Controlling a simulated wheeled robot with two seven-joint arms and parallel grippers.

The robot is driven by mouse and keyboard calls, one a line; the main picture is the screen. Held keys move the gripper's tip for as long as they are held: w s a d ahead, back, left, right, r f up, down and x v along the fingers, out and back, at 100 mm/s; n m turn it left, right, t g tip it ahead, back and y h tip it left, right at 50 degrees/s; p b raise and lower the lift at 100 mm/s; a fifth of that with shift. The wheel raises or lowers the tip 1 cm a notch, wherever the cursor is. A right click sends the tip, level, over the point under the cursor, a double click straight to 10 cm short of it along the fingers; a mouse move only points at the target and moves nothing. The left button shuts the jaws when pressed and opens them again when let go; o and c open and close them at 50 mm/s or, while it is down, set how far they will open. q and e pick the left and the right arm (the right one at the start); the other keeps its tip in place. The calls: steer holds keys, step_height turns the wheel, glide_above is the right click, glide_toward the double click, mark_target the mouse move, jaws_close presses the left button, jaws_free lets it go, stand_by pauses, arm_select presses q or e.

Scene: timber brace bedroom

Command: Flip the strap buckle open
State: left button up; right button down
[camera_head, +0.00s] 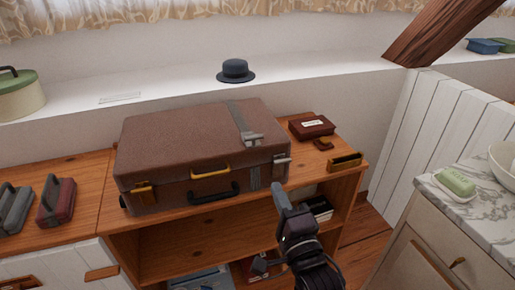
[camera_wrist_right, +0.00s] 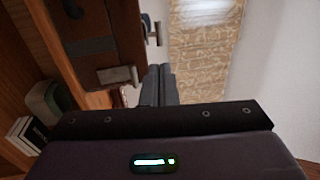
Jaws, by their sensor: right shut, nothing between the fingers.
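A brown suitcase (camera_head: 200,145) lies flat and shut on a wooden shelf unit. A grey strap (camera_head: 237,115) runs over its lid and down its front. A pale metal buckle (camera_head: 252,139) sits on the strap near the lid's front edge. My right gripper (camera_head: 278,188) is shut and empty, in front of the suitcase's right end, below the buckle. In the right wrist view, the shut fingers (camera_wrist_right: 158,84) are beside a pale metal fitting (camera_wrist_right: 116,76) on the suitcase (camera_wrist_right: 105,35); I cannot tell whether they touch. My left gripper is out of view.
A hat (camera_head: 235,71) rests on the ledge behind. A marble-topped cabinet (camera_head: 480,202) stands at right.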

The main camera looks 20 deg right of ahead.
mark_target(254, 138)
steer(key=shift+w, duration=0.1)
